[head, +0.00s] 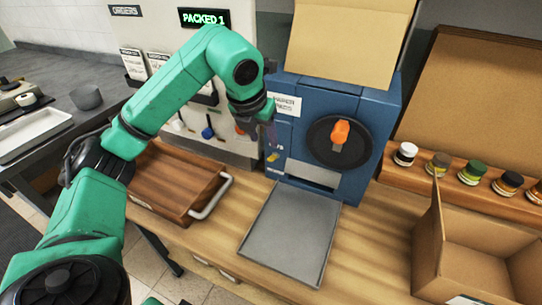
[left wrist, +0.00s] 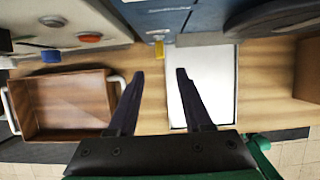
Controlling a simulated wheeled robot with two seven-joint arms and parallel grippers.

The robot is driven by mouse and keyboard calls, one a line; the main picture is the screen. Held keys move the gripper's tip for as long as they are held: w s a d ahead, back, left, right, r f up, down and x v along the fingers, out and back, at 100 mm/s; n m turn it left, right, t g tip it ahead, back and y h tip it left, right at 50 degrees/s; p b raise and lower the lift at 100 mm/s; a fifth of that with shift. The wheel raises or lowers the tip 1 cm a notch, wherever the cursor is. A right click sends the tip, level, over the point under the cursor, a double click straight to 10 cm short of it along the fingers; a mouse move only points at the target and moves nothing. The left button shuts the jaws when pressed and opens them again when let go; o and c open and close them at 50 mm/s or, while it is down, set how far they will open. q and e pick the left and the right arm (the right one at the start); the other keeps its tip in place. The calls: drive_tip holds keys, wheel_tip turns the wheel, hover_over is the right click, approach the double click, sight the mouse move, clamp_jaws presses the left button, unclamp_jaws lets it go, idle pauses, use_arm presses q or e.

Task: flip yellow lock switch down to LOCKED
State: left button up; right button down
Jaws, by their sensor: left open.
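The yellow lock switch (head: 272,157) is a small lever low on the left part of the blue paper press (head: 372,143). It also shows in the left wrist view (left wrist: 159,49), just beyond the fingers and between their lines. Whether it points up or down is too small to tell. My left gripper (head: 262,136) is open and empty in front of the press, a little above the switch in the head view. Its two dark fingers (left wrist: 160,75) are apart, and neither visibly touches the switch. My right gripper is not in view.
The press has a round black dial with an orange handle (head: 340,132). A grey tray (head: 290,235) lies before it. A wooden tray (head: 165,180) with a metal handle is at left. Jars (head: 405,153) and an open carton (head: 470,245) are at right. A panel with knobs is behind.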

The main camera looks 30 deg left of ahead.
sight(270, 158)
use_arm(q)
drive_tip(key=p+x, duration=0.1)
drive_tip(key=x, duration=0.9)
clamp_jaws()
